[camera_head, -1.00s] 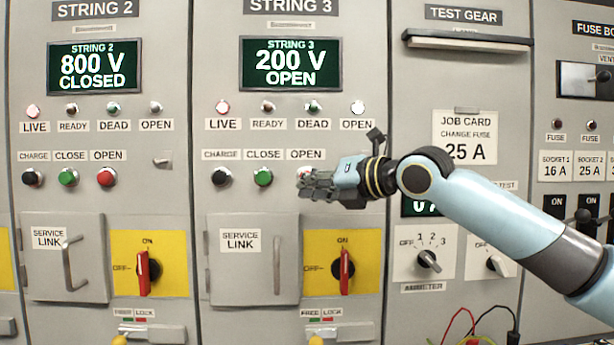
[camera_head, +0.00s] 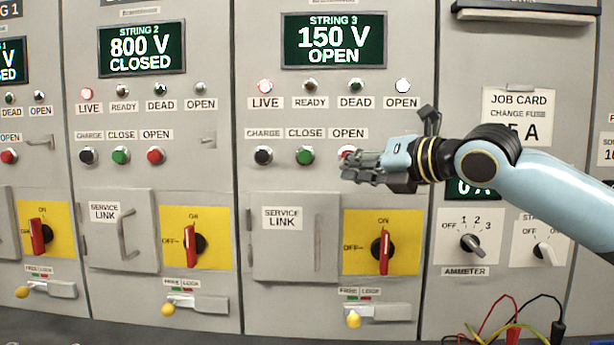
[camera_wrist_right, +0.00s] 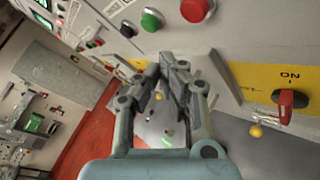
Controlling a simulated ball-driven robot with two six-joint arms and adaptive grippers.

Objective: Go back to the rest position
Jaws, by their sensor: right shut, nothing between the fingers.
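My left gripper does not show.
The String 3 rotary switch (camera_head: 382,250) with a red handle sits on a yellow plate below my gripper. The service link door (camera_head: 297,262) is closed. My right arm partly covers the job card (camera_head: 515,105). Red, black and yellow leads (camera_head: 510,330) lie at the bottom right.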

